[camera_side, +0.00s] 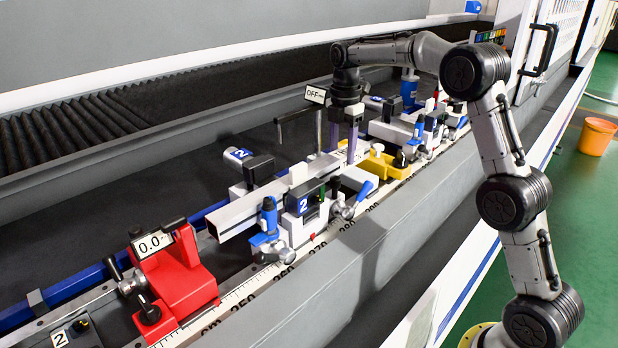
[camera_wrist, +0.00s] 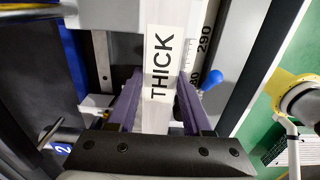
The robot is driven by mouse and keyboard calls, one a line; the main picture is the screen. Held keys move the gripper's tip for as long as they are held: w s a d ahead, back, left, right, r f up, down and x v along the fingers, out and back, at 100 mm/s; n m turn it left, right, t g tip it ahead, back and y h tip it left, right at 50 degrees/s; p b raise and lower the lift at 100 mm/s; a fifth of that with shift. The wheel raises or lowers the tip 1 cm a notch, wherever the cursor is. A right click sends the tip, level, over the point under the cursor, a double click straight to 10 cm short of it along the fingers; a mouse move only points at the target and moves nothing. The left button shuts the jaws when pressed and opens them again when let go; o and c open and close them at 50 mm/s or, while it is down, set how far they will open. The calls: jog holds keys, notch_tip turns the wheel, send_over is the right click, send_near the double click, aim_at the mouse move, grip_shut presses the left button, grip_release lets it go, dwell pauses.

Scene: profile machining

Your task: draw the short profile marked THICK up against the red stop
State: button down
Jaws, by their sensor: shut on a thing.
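The short profile is a pale square tube (camera_side: 245,210) lying along the rail in the side view, its open end facing the red stop. In the wrist view its THICK label (camera_wrist: 160,66) shows between my fingers. The red stop (camera_side: 178,275) stands at the lower left, with a display reading 0.0. A clear gap separates the profile's near end from the stop. My gripper (camera_side: 343,150) is shut on the profile from above, towards its far end. In the wrist view my gripper's purple fingers (camera_wrist: 157,98) lie on both sides of the profile.
A clamp marked 2 (camera_side: 308,203) with blue handles sits around the profile. A yellow block (camera_side: 378,166) and further blue-handled clamps stand beyond my gripper. A sign reading OFF (camera_side: 316,95) is on a post close to my arm. A scale (camera_side: 245,296) runs along the front.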

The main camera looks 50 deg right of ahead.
aim_at(332, 157)
jog(key=shift+a, duration=1.9)
jog(key=shift+c, duration=1.2)
grip_release()
jog(key=shift+f, duration=0.1)
notch_tip(332, 157, up, 13)
jog(key=s+a+r+m+t, duration=0.25)
jog(key=s+r+m, duration=0.2)
jog(key=s, duration=0.35)
jog(key=s+a+f+m+t, duration=0.1)
jog(key=s+f+m, duration=0.3)
jog(key=s, duration=0.4)
jog(key=s+a+f+m+t, duration=0.1)
jog(key=s+a+f+m, duration=0.2)
jog(key=s+f+m, duration=0.2)
jog(key=s+a+f+m+t, duration=0.1)
jog(key=s+f+m, duration=0.3)
jog(key=s, duration=0.7)
notch_tip(332, 157, down, 2)
jog(key=shift+s+a+f, duration=0.2)
jog(key=shift+s+a, duration=0.15)
jog(key=shift+a, duration=0.05)
